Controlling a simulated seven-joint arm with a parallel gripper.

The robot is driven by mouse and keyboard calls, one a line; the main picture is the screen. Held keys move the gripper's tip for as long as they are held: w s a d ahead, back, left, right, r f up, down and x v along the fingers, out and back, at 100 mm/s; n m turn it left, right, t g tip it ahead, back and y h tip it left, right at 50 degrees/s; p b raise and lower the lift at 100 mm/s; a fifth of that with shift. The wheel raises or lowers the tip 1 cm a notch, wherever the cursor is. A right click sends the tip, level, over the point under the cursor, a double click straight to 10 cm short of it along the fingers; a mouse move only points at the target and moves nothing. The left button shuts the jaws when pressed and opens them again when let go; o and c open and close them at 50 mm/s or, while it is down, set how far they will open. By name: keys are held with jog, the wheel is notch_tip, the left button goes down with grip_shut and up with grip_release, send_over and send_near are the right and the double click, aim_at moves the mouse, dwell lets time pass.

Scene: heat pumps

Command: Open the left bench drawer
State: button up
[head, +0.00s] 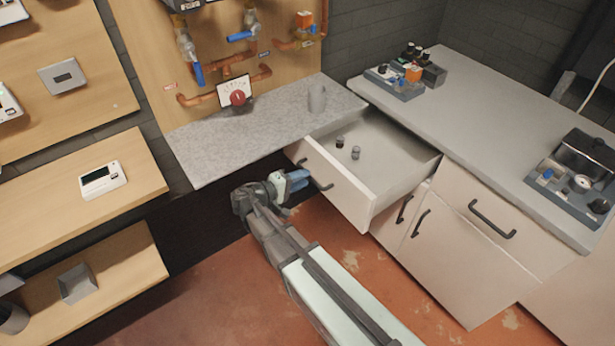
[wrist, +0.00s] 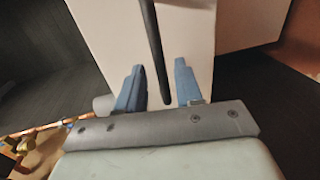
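The left bench drawer (head: 345,191) is pulled well out from under the worktop, and its inside shows. It has a white front with a dark bar handle (head: 320,184). My gripper (head: 302,179) is at the drawer front, by the handle. In the wrist view, my two blue fingers (wrist: 160,72) stand apart, and the dark handle (wrist: 153,45) runs between them with a gap on each side. The white drawer front (wrist: 185,32) lies behind it. I cannot tell whether any finger touches the handle.
Small cylindrical parts (head: 355,152) lie in the drawer. The right bench drawer (head: 480,212) is shut, with cupboard doors (head: 445,250) below. The red floor (head: 375,270) in front has free room.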

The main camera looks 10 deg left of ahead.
jog(key=v, duration=1)
jog(key=shift+s+a, duration=0.1)
jog(key=shift+a, duration=0.05)
jog(key=s+d+f+n+g+y, duration=0.15)
jog(key=s+f+g+y, duration=0.35)
jog(key=f, duration=0.5)
jog(key=s+d+f+n+g+y, duration=0.15)
jog(key=s+f+g, duration=0.25)
jog(key=s+f, duration=0.45)
jog(key=s+d+f+m+g+y, duration=0.1)
jog(key=s+d+f+m+g, duration=0.2)
jog(key=d, duration=0.8)
jog(key=s+d+f+m+g+y, duration=0.2)
jog(key=s+d+f+m, duration=0.3)
jog(key=d, duration=0.7)
jog(key=s+d+f+m+g+y, duration=0.1)
jog(key=s+d+f+m+g, duration=0.3)
jog(key=s+d+f, duration=0.3)
jog(key=s+d, duration=0.4)
jog(key=shift+d+y, duration=0.15)
jog(key=shift+y, duration=0.2)
